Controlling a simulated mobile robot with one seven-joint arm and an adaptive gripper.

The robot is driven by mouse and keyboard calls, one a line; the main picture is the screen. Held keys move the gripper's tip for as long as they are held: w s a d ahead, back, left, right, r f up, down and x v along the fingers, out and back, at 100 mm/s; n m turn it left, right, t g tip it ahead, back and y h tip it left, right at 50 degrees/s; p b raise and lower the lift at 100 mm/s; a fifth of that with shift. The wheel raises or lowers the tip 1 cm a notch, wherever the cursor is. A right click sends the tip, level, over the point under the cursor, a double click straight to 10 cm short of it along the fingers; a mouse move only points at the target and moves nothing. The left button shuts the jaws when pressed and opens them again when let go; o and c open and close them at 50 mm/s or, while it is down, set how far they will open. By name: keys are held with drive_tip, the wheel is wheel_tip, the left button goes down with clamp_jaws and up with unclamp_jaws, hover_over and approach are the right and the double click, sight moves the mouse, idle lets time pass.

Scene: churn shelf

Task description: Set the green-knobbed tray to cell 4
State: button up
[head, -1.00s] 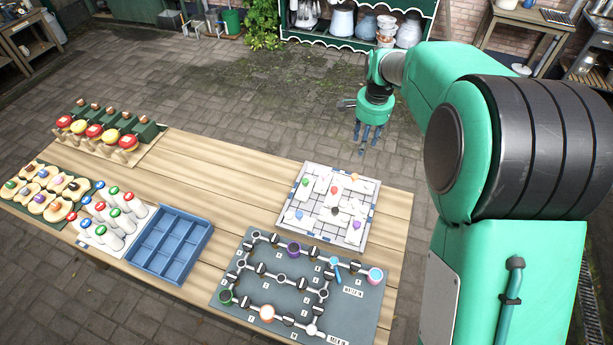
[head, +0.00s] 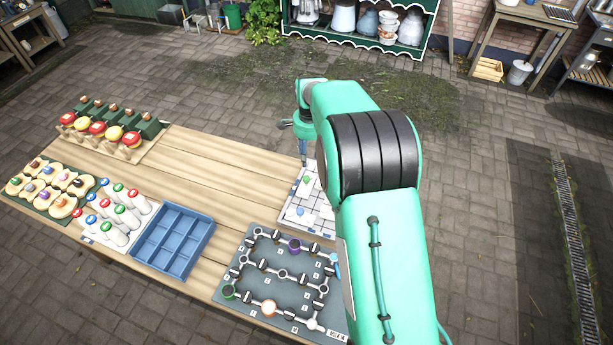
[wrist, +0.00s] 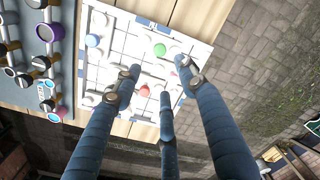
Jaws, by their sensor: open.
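The green knob (head: 307,180) of a white tray shows near the back left of the white sliding-tray board (head: 287,212). In the wrist view the green knob (wrist: 159,49) stands near the board's upper edge. My gripper (head: 304,160) is open and empty. In the wrist view my gripper (wrist: 157,78) has its fingers spread over the board, apart from the green knob. I cannot make out which cell is number 4.
Left of the board on the table is a blue compartment tray (head: 172,240). In front lies a grey track board (head: 262,262) with rings. White bottles with coloured caps (head: 120,215) stand further left. The table's back middle (head: 220,170) is clear. My arm hides the board's right part.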

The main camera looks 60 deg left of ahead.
sight(306, 178)
drive_tip(key=shift+f, duration=0.1)
drive_tip(key=shift+s+a+f+p, duration=0.1)
drive_tip(key=shift+f+p, duration=0.3)
drive_tip(key=shift+f, duration=3)
drive_tip(key=shift+a+f+p, duration=0.1)
drive_tip(key=shift+f+p, duration=0.3)
drive_tip(key=shift+f, duration=3)
clamp_jaws()
